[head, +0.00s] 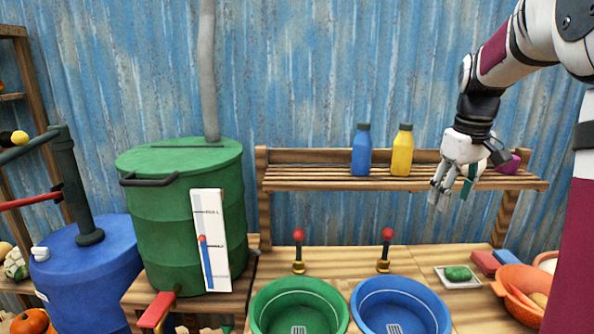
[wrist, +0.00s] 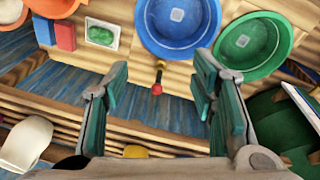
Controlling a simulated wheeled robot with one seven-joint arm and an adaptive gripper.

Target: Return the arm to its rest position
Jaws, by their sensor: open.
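My gripper (head: 440,192) hangs at the right in the head view, in front of the right end of the wooden shelf, with its fingers pointing down. My arm comes in from the upper right. In the wrist view my gripper (wrist: 160,105) has its two green-padded fingers spread wide apart. Nothing is between the fingers; the blue basin and the counter show beyond them.
The shelf (head: 330,186) carries a blue bottle (head: 362,150) and a yellow bottle (head: 402,150). Below are a green basin (head: 262,300), a blue basin (head: 440,308), two red-knobbed taps and an orange bowl (head: 508,296). A green barrel (head: 165,230) stands left.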

